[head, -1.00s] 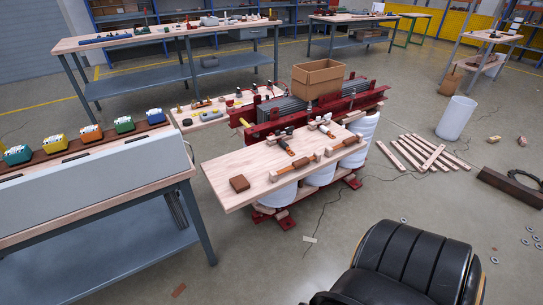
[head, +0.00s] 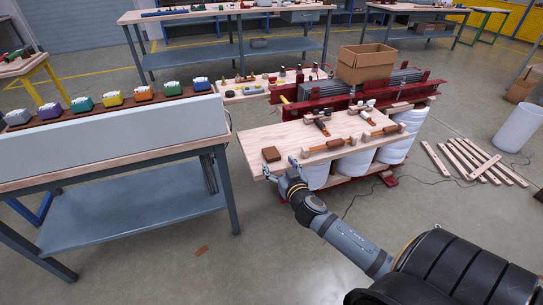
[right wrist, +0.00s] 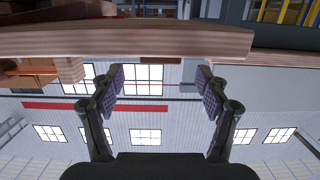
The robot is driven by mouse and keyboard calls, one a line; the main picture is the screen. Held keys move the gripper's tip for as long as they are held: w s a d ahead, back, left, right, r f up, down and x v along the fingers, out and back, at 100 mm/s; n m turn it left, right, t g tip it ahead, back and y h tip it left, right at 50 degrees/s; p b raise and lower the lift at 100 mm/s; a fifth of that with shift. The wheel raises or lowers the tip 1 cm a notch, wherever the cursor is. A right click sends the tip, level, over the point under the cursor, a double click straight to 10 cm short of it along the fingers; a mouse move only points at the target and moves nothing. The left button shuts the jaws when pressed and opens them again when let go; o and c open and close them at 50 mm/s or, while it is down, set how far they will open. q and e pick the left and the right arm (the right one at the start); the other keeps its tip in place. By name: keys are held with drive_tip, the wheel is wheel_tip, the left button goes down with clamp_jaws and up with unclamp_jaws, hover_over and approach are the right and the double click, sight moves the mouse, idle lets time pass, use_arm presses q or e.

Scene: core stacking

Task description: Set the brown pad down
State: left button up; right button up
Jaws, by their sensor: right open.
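The brown pad (head: 271,154) is a small, flat, square block. It lies near the front left corner of the light wooden board (head: 290,137) in the head view. My right gripper (head: 281,168) is open and empty at the board's front edge, just in front of the pad and apart from it. In the right wrist view the two spread fingers (right wrist: 160,82) have nothing between them, and the board's edge (right wrist: 150,38) crosses above them. My left gripper is out of view.
Wooden-handled tools (head: 335,145) lie on the board right of the pad. White drums (head: 355,161) stand under it. A grey workbench (head: 110,150) with several coloured bins stands left. A cardboard box (head: 366,63) sits behind. Planks (head: 473,160) lie on the floor at right.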

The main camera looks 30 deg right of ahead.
sight(273, 156)
drive_tip(key=shift+x, duration=1.1)
drive_tip(key=shift+w, duration=0.3)
drive_tip(key=x, duration=0.4)
drive_tip(key=shift+w+d, duration=0.15)
drive_tip(key=shift+w, duration=0.2)
drive_tip(key=shift+c, duration=0.6)
